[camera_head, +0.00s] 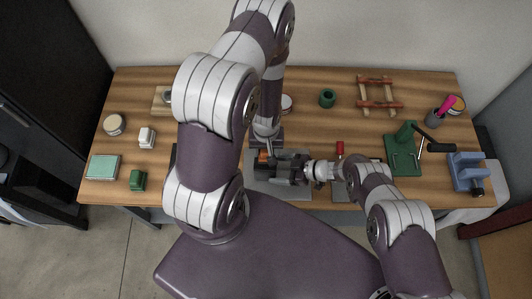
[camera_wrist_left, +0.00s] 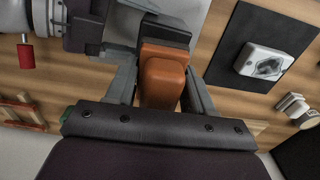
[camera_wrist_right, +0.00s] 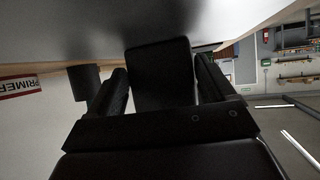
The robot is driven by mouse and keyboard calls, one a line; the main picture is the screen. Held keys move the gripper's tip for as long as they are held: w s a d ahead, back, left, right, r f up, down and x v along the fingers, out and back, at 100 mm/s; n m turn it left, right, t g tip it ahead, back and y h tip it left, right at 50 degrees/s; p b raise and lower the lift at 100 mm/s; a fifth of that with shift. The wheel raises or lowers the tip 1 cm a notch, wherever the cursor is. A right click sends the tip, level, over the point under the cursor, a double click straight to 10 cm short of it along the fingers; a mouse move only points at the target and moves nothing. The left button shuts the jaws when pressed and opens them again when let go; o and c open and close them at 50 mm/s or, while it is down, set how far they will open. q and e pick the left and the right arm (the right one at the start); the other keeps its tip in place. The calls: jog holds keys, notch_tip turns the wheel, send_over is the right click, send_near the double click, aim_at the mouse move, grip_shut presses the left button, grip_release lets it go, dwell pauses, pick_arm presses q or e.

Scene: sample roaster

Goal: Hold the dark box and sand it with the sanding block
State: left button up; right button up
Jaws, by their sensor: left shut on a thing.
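My left gripper (camera_head: 264,150) is shut on the orange-brown sanding block (camera_wrist_left: 163,82), with a finger on each side in the left wrist view. The block also shows as a small orange patch in the head view (camera_head: 262,157). My right gripper (camera_head: 298,172) comes in from the right. In the right wrist view its fingers press on both sides of the dark box (camera_wrist_right: 160,75). The dark box also shows in the left wrist view (camera_wrist_left: 165,28), right by the sanding block's far face; whether they touch is unclear. My left arm hides part of the table.
A grey mat (camera_head: 290,188) lies below the grippers. A red cylinder (camera_head: 340,147) stands behind my right arm, with a green stand (camera_head: 403,155) and a blue block (camera_head: 468,170) farther right. A wooden rack (camera_head: 377,105) and green cup (camera_head: 327,97) are at the back. Small items sit at left.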

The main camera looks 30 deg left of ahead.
jog(key=shift+o, duration=1.3)
jog(key=v, duration=1.2)
jog(key=shift+f, duration=0.1)
